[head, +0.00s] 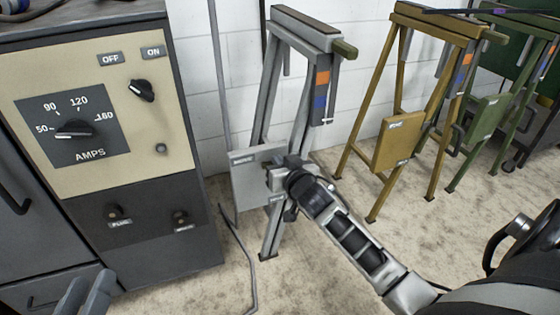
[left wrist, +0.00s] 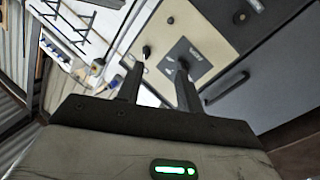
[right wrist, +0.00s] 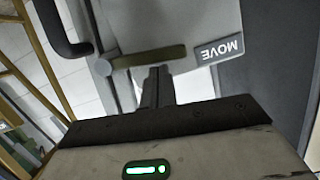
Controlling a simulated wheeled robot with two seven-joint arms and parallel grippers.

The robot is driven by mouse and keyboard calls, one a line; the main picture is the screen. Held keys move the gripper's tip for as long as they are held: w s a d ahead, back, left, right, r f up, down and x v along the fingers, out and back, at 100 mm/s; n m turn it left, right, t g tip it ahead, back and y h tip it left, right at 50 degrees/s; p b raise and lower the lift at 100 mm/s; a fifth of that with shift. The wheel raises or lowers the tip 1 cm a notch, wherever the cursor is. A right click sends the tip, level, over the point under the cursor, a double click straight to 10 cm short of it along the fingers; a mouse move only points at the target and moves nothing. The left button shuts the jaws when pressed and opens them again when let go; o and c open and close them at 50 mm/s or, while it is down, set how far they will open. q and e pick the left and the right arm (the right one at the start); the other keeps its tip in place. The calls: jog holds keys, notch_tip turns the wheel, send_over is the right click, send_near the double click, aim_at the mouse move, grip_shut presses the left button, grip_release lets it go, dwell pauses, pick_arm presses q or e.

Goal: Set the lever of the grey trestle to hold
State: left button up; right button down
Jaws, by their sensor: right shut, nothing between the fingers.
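The grey trestle (head: 290,95) stands by the white wall, with a grey plate (head: 247,187) low on its side. My right gripper (head: 277,170) is in front of that plate and hides part of it. In the right wrist view, an olive lever (right wrist: 150,57) runs sideways from a round pivot, its free end beside the MOVE label (right wrist: 219,49). My right gripper (right wrist: 158,70) is shut and empty, its fingertips right by the lever; contact cannot be told. No hold label is readable. My left gripper (head: 88,290) is open and empty, low at the left; its fingers show in the left wrist view (left wrist: 158,75).
A welding machine (head: 100,110) with AMPS and OFF/ON dials stands at the left. A yellow trestle (head: 400,140) and a green trestle (head: 490,110) stand to the right. A thin cable or rod lies by the machine. Floor is clear between the grey and yellow trestles.

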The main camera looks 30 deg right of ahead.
pick_arm(q)
jog(key=shift+s+f, duration=0.15)
jog(key=shift+f, duration=0.1)
pick_arm(e)
jog(key=shift+a+f, duration=0.1)
